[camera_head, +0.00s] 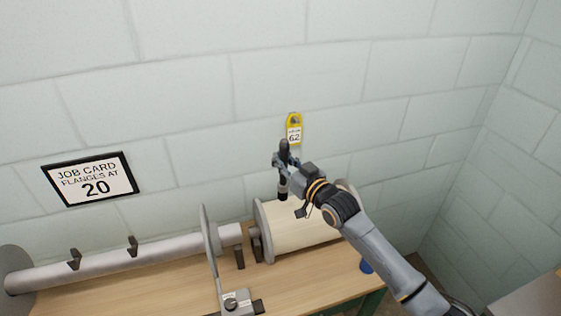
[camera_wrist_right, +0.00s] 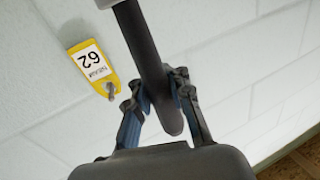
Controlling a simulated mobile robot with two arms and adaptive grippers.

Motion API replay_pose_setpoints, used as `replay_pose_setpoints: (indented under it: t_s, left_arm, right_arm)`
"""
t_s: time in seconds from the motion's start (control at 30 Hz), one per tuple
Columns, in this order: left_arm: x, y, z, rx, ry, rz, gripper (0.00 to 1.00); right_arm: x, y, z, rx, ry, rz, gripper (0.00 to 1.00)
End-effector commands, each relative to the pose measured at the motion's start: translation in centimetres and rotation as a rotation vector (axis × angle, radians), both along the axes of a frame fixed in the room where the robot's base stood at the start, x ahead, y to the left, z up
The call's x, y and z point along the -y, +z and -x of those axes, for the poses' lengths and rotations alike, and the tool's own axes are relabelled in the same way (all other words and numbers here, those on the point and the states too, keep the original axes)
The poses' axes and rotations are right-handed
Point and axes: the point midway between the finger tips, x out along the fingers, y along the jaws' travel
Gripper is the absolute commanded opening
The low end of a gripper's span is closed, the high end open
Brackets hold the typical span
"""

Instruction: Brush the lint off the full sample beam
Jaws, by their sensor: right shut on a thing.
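The full sample beam (camera_head: 300,232), a cream-wound cylinder between grey flanges, lies on the wooden table. My right gripper (camera_head: 285,165) is above the beam's left part, shut on a dark-handled brush (camera_head: 284,150). The brush is roughly upright, its lower end close to the top of the beam; I cannot tell whether it touches. In the right wrist view the dark handle (camera_wrist_right: 146,62) sits between the fingers (camera_wrist_right: 160,100) of the gripper. My arm hides part of the beam's right side. My left gripper is not in view.
A long grey bare beam (camera_head: 130,258) lies left on the table (camera_head: 150,292). A thin grey disc (camera_head: 211,255) stands left of the full beam. A yellow tag reading 62 (camera_head: 294,128) and a job card reading 20 (camera_head: 91,180) hang on the wall. A blue object (camera_head: 366,266) is at right.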

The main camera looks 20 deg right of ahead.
Motion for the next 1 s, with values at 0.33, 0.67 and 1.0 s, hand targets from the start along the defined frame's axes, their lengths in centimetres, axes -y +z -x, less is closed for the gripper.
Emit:
replay_pose_setpoints:
  t_s: [0.33,0.67,1.0]
  left_arm:
    - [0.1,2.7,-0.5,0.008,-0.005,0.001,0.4]
    - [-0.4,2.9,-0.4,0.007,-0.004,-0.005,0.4]
    - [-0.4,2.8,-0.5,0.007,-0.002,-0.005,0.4]
  right_arm:
    - [0.1,3.4,-0.7,0.0,-0.004,0.0,0.0]
    - [0.2,3.7,-0.9,-0.001,-0.005,0.0,0.0]
    - [0.3,3.7,-0.9,0.0,-0.006,0.0,0.0]
